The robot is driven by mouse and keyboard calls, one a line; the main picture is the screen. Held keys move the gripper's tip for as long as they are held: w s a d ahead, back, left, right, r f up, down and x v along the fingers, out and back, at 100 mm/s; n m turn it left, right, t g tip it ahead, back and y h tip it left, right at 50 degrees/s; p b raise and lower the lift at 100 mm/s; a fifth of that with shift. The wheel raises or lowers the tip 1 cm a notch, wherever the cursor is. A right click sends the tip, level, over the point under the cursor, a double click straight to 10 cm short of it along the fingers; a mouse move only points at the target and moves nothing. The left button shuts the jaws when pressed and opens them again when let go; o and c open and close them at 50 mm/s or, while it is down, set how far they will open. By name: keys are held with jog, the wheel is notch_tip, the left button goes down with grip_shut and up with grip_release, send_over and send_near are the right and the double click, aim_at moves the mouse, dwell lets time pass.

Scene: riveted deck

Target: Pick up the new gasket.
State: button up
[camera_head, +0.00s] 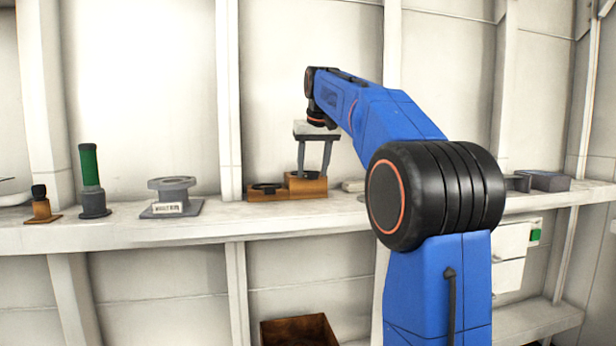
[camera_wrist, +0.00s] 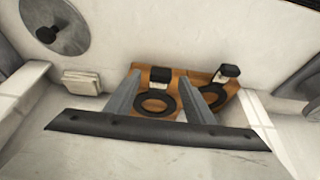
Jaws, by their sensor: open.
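My gripper (camera_head: 312,176) is open, its two fingers pointing down at the right wooden holder (camera_head: 306,191) on the shelf. In the wrist view my gripper (camera_wrist: 158,82) has its fingers spread on either side of a dark ring gasket (camera_wrist: 155,113), with no finger seen closed on it. A second dark ring (camera_wrist: 213,93) lies in the adjoining wooden holder, partly hidden by the right finger. In the head view a dark ring (camera_head: 267,187) shows on the lower left holder (camera_head: 262,195). No readable label tells which gasket is new.
Left along the shelf (camera_head: 150,232) stand a grey flange (camera_head: 174,193), a green-topped cylinder (camera_head: 91,180) and a small orange-brown part (camera_head: 40,206). A grey box (camera_head: 545,181) lies at the right. A brown bin (camera_head: 299,331) is below the shelf.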

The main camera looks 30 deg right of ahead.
jog(key=shift+c, duration=0.5)
jog(key=c, duration=1)
jog(key=shift+r, duration=0.1)
